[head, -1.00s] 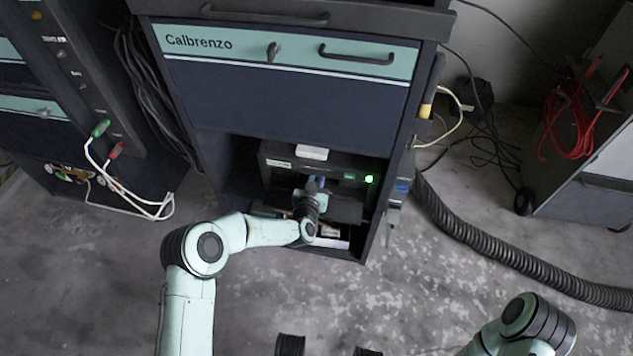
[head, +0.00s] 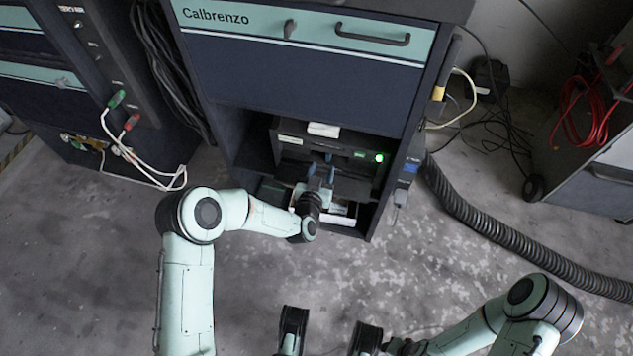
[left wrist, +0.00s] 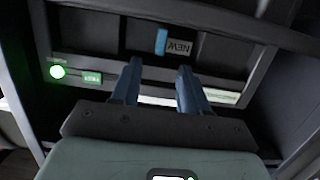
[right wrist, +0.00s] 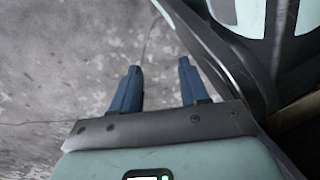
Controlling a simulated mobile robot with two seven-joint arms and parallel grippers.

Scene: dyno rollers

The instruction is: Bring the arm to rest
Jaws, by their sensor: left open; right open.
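My left gripper (head: 321,165) is open and empty in front of the dark device (head: 350,150) inside the lower bay of the Calbrenzo cabinet (head: 300,75). In the left wrist view the two blue fingers (left wrist: 159,68) stand apart with nothing between them. My right gripper (right wrist: 160,66) is open and empty above the bare floor (right wrist: 60,70). My right arm (head: 510,310) shows at the lower right of the head view.
A white block (head: 323,129) lies on top of the device, and a green lamp (head: 379,157) glows on its front. A ribbed hose (head: 480,232) runs over the floor at right. A cart with red cable (head: 590,115) stands beyond. White leads (head: 140,165) hang at left. The middle floor is open.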

